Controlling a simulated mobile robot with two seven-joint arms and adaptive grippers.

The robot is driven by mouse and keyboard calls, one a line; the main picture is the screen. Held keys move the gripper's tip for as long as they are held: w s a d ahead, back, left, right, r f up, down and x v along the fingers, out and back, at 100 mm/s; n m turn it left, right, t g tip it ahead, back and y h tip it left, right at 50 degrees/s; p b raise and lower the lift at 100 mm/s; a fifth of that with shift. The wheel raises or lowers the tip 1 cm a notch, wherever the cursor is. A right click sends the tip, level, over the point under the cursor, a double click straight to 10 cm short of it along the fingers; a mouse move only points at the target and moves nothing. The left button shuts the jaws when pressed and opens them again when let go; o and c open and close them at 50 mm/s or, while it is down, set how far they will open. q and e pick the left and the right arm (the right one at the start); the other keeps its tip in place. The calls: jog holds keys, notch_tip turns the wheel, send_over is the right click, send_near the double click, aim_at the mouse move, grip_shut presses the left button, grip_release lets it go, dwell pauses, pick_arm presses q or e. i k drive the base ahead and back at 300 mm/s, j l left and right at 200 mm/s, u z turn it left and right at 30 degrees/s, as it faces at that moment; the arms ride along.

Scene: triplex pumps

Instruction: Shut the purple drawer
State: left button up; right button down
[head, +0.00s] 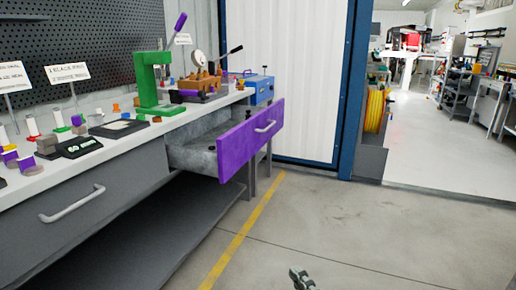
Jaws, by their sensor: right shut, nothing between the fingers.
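The purple drawer (237,147) sits under the right part of the workbench and is pulled well out. Its purple front carries a light grey bar handle (265,126), and part of its grey interior shows, with a small dark item inside. My right gripper (299,274) shows at the bottom edge, low over the floor. It is shut and empty, well apart from the drawer, nearer to me and to the right. My left gripper is not in view.
The white bench top (110,143) holds a green press (150,85), a blue toolbox (260,89) and several small parts. A grey drawer (110,185) to the left is shut. The floor (340,215) before the purple drawer is clear, with a yellow line (243,232).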

aim_at(236, 140)
jog(key=i+j, duration=0.15)
jog(key=i, duration=0.85)
jog(key=i+j, duration=0.1)
jog(key=i, duration=0.9)
